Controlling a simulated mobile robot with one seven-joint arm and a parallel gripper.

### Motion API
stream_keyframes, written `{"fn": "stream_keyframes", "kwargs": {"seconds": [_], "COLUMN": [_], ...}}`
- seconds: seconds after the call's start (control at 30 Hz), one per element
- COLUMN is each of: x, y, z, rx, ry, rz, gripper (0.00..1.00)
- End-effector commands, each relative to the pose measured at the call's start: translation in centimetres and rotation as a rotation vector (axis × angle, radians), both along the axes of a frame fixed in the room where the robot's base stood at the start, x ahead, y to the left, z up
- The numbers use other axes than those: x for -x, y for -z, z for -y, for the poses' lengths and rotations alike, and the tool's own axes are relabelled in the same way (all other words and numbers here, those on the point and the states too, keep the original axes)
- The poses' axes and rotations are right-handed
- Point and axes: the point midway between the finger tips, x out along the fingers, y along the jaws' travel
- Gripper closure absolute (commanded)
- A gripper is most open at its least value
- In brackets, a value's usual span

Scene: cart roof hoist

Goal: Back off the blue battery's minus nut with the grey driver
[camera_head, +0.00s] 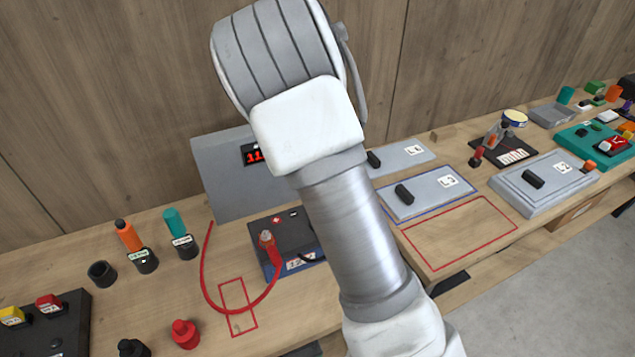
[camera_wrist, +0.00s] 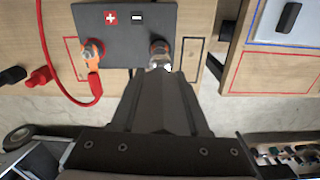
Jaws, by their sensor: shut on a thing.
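The blue battery (camera_head: 270,255) has a dark top and a blue front. In the wrist view its dark top (camera_wrist: 122,22) shows a red plus mark and a white-on-dark minus mark. The minus post (camera_wrist: 159,48) stands at the top's near right edge with bright metal around it. My gripper (camera_wrist: 163,80) is shut, its fingertips right at that post. The grey driver appears to be between the fingers, mostly hidden; I cannot tell how it sits on the nut. In the head view my arm hides the gripper and the minus post.
A red cable (camera_head: 204,270) loops to the plus post's red clamp (camera_head: 268,240). Orange (camera_head: 127,236) and teal (camera_head: 174,221) drivers stand in holders beside an empty dark holder (camera_head: 102,273). A red cap (camera_head: 185,333) lies in front. A grey panel (camera_head: 222,175) stands behind the battery.

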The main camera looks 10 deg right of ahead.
Motion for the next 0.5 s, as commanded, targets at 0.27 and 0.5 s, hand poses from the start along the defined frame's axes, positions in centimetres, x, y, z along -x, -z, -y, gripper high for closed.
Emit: {"fn": "stream_keyframes", "kwargs": {"seconds": [0.27, 0.5], "x": [-0.01, 0.0], "y": [0.08, 0.71], "z": [0.01, 0.01], "rx": [0.0, 0.0], "ry": [0.0, 0.0], "rz": [0.0, 0.0], "gripper": [1.0, 1.0]}}
